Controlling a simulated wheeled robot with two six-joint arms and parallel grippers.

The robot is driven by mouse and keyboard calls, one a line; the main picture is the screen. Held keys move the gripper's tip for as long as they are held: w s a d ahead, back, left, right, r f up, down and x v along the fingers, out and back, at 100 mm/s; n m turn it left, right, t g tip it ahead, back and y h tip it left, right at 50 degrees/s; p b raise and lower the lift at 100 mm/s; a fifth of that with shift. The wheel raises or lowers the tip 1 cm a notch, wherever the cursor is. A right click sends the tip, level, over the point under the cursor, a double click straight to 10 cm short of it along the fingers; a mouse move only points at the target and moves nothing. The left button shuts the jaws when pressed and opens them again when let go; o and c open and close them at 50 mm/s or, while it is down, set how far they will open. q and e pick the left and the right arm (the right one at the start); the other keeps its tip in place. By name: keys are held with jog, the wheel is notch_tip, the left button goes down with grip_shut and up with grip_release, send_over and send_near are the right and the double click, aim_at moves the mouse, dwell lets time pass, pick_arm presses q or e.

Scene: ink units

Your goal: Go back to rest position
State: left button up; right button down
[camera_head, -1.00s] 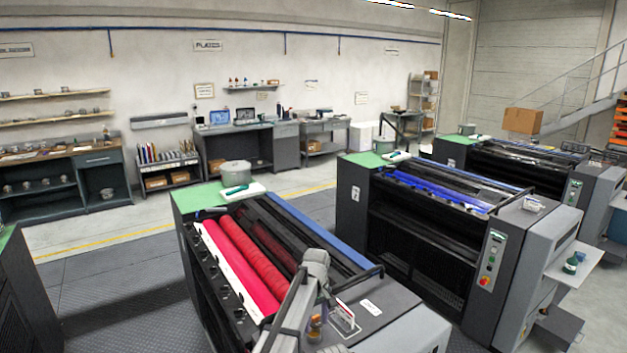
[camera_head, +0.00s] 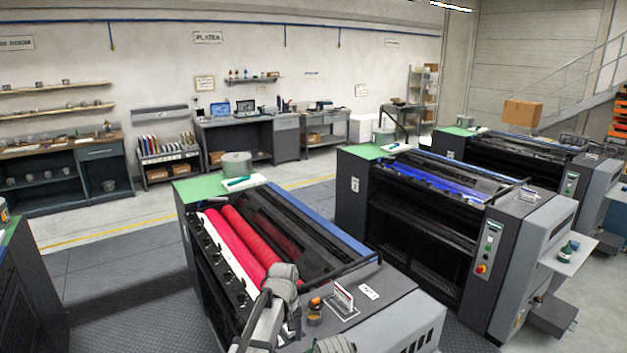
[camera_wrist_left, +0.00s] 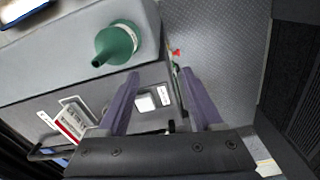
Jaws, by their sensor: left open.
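My left gripper (camera_wrist_left: 160,73) shows in the left wrist view with its two purple fingers spread apart and nothing between them. It is over the grey end of an ink unit, near a green funnel-shaped container (camera_wrist_left: 116,43), a card stand (camera_wrist_left: 75,122) and a white label. In the head view my grey left arm rises from the bottom in front of the nearest ink unit (camera_head: 400,310), whose rollers (camera_head: 250,240) are red. The gripper's fingers cannot be made out there. My right gripper is not in view.
A small orange-topped jar (camera_head: 315,312) and a card stand (camera_head: 343,298) are on the nearest unit's end. A grey pot (camera_head: 236,165) stands on its green far end. A second unit (camera_head: 430,230) with blue rollers stands to the right. Dark floor (camera_head: 140,280) is clear at left.

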pick_arm(q)
jog(key=s+a+m, duration=0.2)
jog(key=s+a, duration=0.3)
jog(key=s, duration=0.4)
jog(key=s+a+m, duration=0.2)
jog(key=s+a, duration=0.2)
jog(key=s, duration=0.4)
jog(key=s+d+f+m+b, duration=0.2)
jog(key=d+f+b, duration=0.3)
jog(key=f+b, duration=0.3)
jog(key=s+d+f+m+y+b, duration=0.1)
jog(key=s+d+f+m+b, duration=0.1)
jog(key=s+d+f+b, duration=0.2)
notch_tip(320, 180, down, 4)
jog(key=d+b, duration=0.1)
jog(key=b, duration=0.2)
jog(key=shift+d+r+g+b, duration=0.15)
jog(key=shift+g+b, duration=0.15)
jog(key=shift+b, duration=0.1)
